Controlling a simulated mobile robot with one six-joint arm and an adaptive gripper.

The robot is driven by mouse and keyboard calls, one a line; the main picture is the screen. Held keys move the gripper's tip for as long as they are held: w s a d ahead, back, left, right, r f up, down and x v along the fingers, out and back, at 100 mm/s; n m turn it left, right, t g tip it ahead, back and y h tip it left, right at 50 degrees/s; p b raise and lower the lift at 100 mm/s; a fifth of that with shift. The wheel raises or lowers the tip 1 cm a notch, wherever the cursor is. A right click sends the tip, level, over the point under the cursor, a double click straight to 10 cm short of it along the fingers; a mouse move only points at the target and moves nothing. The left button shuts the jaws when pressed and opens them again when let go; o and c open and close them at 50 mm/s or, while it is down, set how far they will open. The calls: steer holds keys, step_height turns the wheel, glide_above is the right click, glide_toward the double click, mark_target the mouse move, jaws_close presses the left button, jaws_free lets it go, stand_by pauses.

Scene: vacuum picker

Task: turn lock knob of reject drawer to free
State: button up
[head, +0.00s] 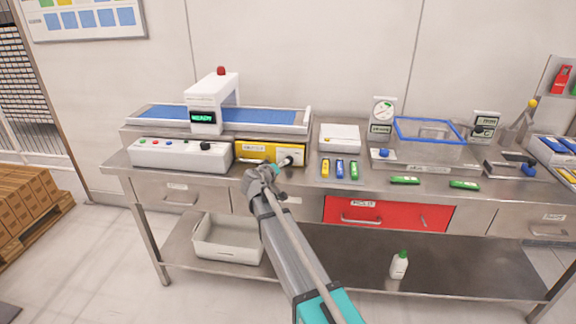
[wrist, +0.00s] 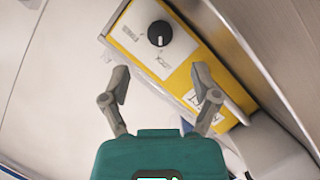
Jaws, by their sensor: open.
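The yellow reject drawer (head: 268,151) sits under the conveyor on the bench, with a white panel at its right end. In the wrist view the yellow front (wrist: 185,80) carries that panel and a round black lock knob (wrist: 159,34) with a pale pointer mark. Small labels lie beside the knob, too blurred to read. My gripper (head: 277,167) is in front of the drawer's right part and partly covers the panel in the head view. In the wrist view my gripper (wrist: 160,75) is open and empty, its fingers apart, with the knob beyond the fingertips and not touched.
A white control box (head: 180,153) stands left of the drawer. Yellow, blue and green small items (head: 340,169) lie to its right, near a white box (head: 340,138). A blue-rimmed clear bin (head: 428,138) stands farther right. A red drawer (head: 385,214) is below the bench top.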

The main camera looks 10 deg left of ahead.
mark_target(288, 170)
steer(key=b+x, duration=0.1)
steer(key=x, duration=0.6)
steer(key=shift+w+d+b, duration=0.1)
steer(key=shift+w+b, duration=0.25)
steer(key=shift+b, duration=0.05)
jaws_close()
